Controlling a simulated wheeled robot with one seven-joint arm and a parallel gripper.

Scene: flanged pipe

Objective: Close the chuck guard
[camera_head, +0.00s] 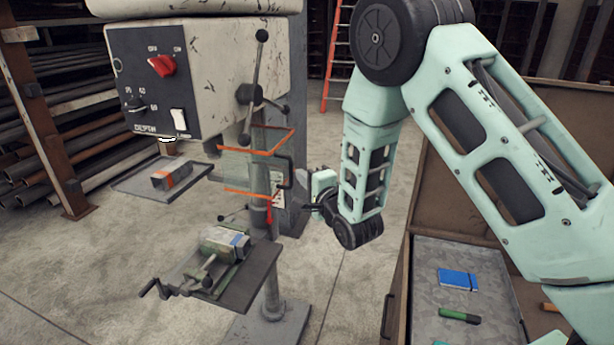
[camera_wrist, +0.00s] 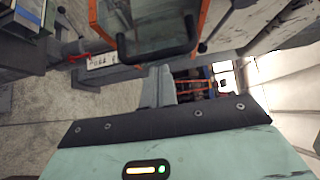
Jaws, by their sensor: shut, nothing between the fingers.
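The chuck guard (camera_head: 262,152) is a clear panel with orange edges, beside the drill press spindle. A dark U-shaped handle (camera_head: 288,171) stands out from its right side. In the wrist view the guard's orange edge (camera_wrist: 205,18) and the dark handle (camera_wrist: 150,57) fill the top middle. My gripper (camera_head: 309,207) is to the right of the handle and a little below it. In the wrist view its fingers (camera_wrist: 160,73) are together and empty, with tips close to the handle's bar in the picture. I cannot tell whether they touch it.
The drill press head (camera_head: 205,70) has a red switch and a spoked feed lever (camera_head: 250,94). Below, a vise (camera_head: 218,250) sits on the press table (camera_head: 262,268). Open floor lies behind.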

